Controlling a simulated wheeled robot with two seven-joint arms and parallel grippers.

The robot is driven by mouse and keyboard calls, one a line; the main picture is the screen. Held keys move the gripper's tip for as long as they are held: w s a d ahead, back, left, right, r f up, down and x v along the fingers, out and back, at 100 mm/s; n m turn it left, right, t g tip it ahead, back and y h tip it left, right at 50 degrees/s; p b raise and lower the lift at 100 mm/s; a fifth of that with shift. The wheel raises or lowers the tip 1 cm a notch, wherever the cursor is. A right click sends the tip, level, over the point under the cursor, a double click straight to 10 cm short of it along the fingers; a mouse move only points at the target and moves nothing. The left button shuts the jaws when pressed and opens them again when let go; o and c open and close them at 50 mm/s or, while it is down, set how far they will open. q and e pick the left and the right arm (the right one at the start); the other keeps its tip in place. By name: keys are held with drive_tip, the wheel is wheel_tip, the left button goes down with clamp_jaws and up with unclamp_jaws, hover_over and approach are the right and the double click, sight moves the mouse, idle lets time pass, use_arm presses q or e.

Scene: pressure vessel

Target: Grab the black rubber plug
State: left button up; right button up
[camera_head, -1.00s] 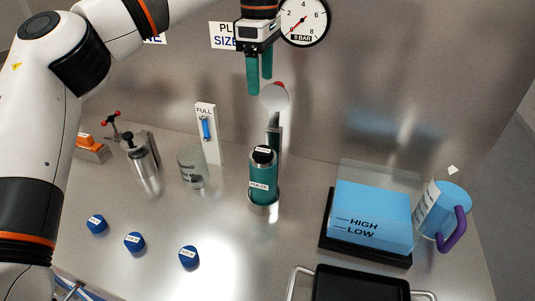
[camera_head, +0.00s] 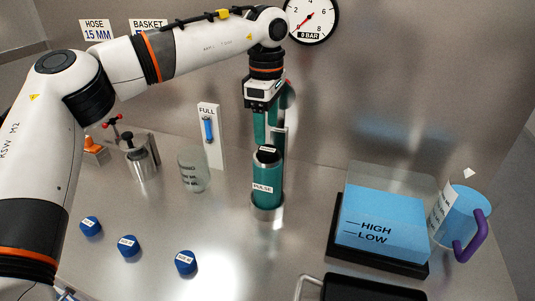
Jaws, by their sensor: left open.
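The black rubber plug (camera_head: 267,155) sits in the top of an upright teal cylinder (camera_head: 267,184) marked PULSE, with a pale label on the plug's top. The cylinder stands in a metal ring holder on the steel table. My left gripper (camera_head: 269,140) points down right above the plug, with its teal fingers open and empty. The fingertips are close to the plug's top; whether they touch or flank it I cannot tell. My right gripper is not in view.
Behind the cylinder is a metal post with a side arm (camera_head: 279,129). Left are a glass beaker (camera_head: 193,172), a FULL gauge (camera_head: 209,140) and several blue plugs (camera_head: 128,246). Right are a blue-filled tank (camera_head: 382,222) and a blue jug (camera_head: 459,213).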

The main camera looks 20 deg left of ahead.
sight(266, 149)
use_arm(q)
drive_tip(key=shift+a+f+p, duration=0.1)
drive_tip(key=shift+f+p, duration=0.35)
drive_tip(key=shift+f, duration=2.25)
drive_tip(key=c, duration=1)
